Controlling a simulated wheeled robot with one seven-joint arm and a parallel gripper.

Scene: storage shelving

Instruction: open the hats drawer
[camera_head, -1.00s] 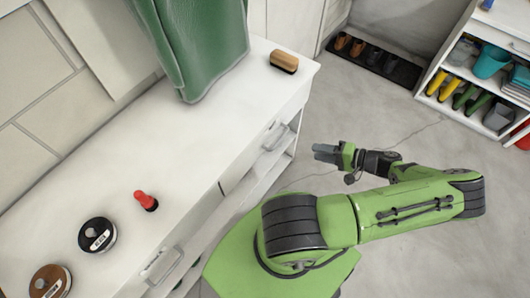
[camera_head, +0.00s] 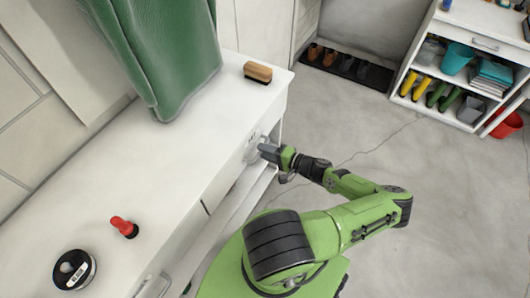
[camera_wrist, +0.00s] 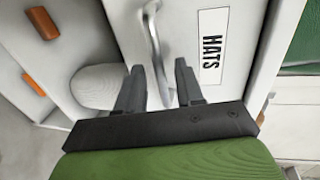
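The hats drawer (camera_wrist: 222,17) shows a white front with a label reading HATS (camera_wrist: 211,45) in the wrist view. Its metal bar handle (camera_wrist: 157,45) runs down between the two dark fingers of my gripper (camera_wrist: 159,80). The fingers are apart, one on each side of the handle, with gaps visible. In the head view, my gripper (camera_head: 265,150) is at the front of the white cabinet (camera_head: 205,165), by the far drawer. The drawer looks closed; its handle is mostly hidden there by the gripper.
A brush (camera_head: 257,72), a red-handled item (camera_head: 124,227) and a round tin (camera_head: 74,269) are on the cabinet top, under a hanging green cloth (camera_head: 165,60). A shelf unit (camera_head: 480,40) and shoe mat (camera_head: 345,68) stand at the back. The floor right of the cabinet is clear.

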